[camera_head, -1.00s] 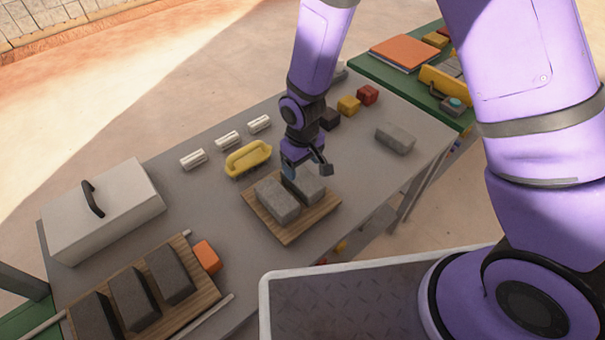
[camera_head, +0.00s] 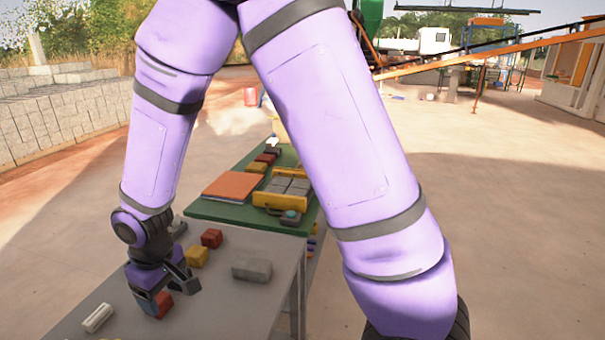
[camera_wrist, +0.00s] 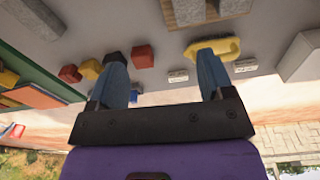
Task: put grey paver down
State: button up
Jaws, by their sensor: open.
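My gripper (camera_head: 172,293) is open above the grey table, with nothing held between its fingers. It also shows in the wrist view (camera_wrist: 163,68), its two blue-grey fingers apart. Grey pavers (camera_wrist: 185,10) lie on a wooden board (camera_wrist: 212,20) at the top of the wrist view, cut off by the edge. The board is outside the head view. Another grey block (camera_head: 252,270) lies alone on the table, to the right of my gripper in the head view.
A red block (camera_head: 162,303) is close to my fingers; whether they touch is unclear. A yellow block (camera_head: 196,256) and another red block (camera_head: 211,237) stand behind. A green table (camera_head: 235,213) adjoins.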

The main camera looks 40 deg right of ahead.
jog(key=s+d+r+m+t, duration=0.1)
jog(key=s+d+r+m, duration=0.1)
jog(key=d+r, duration=0.75)
jog(key=s+d+r+m+t, duration=0.1)
jog(key=s+d+r, duration=0.4)
jog(key=s+r, duration=0.3)
jog(key=s+d+r+m+t, duration=0.2)
jog(key=s+d+r, duration=0.3)
jog(key=s+r, duration=0.4)
jog(key=shift+s+d+m, duration=0.3)
jog(key=shift+s, duration=0.15)
jog(key=shift+r, duration=0.1)
